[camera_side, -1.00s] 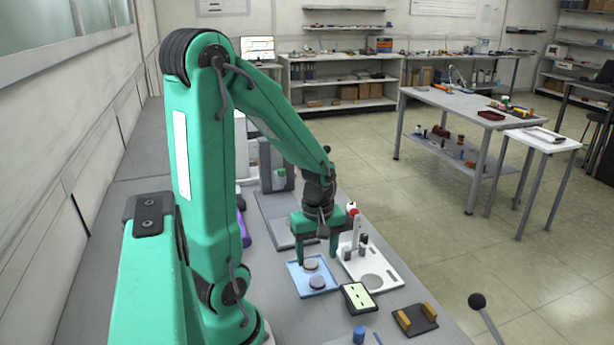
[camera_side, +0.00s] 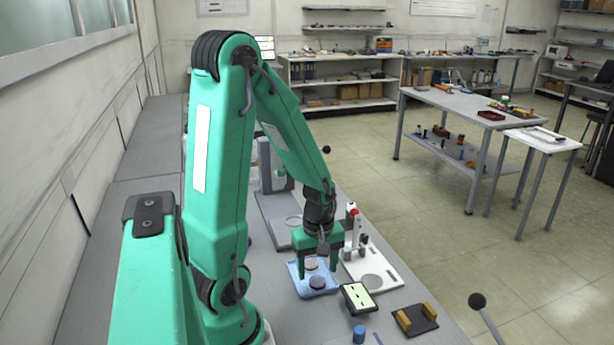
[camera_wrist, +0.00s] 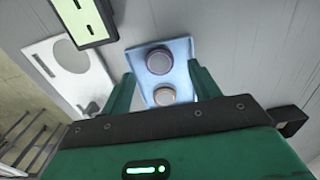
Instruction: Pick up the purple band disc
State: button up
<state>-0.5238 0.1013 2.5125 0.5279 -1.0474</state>
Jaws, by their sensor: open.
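Two grey-topped discs lie on a light blue tray (camera_side: 298,285). The disc with a purplish band (camera_wrist: 159,61) is farther from my gripper's body in the wrist view, and is the nearer disc (camera_side: 317,283) in the side view. The other disc (camera_wrist: 164,96) has a tan-orange band and sits behind it in the side view (camera_side: 311,265). My gripper (camera_wrist: 161,74) is open, with its fingers on either side of the tray and nothing between them held. In the side view my gripper (camera_side: 318,271) hangs low over the tray; exact height is unclear.
A white plate (camera_side: 385,272) with a round recess and an upright fixture stands just right of the tray. A small device with a pale green screen (camera_side: 358,297) sits in front. A dark block with yellow pieces (camera_side: 415,319) and a blue cylinder (camera_side: 359,334) are nearer.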

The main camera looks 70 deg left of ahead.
aim_at(318, 281)
jog(key=shift+d+f, duration=0.1)
jog(key=shift+f, duration=1.65)
jog(key=c, duration=1.1)
jog(key=shift+c, duration=0.2)
jog(key=shift+r, duration=0.2)
jog(key=shift+w+r, duration=0.1)
jog(key=shift+r, duration=1.3)
jog(key=d+r, duration=0.2)
jog(key=d, duration=0.2)
jog(key=d+r, duration=0.5)
jog(key=d, duration=0.2)
jog(key=shift+s+d+r, duration=0.2)
jog(key=shift+d+r, duration=0.1)
jog(key=shift+r, duration=0.1)
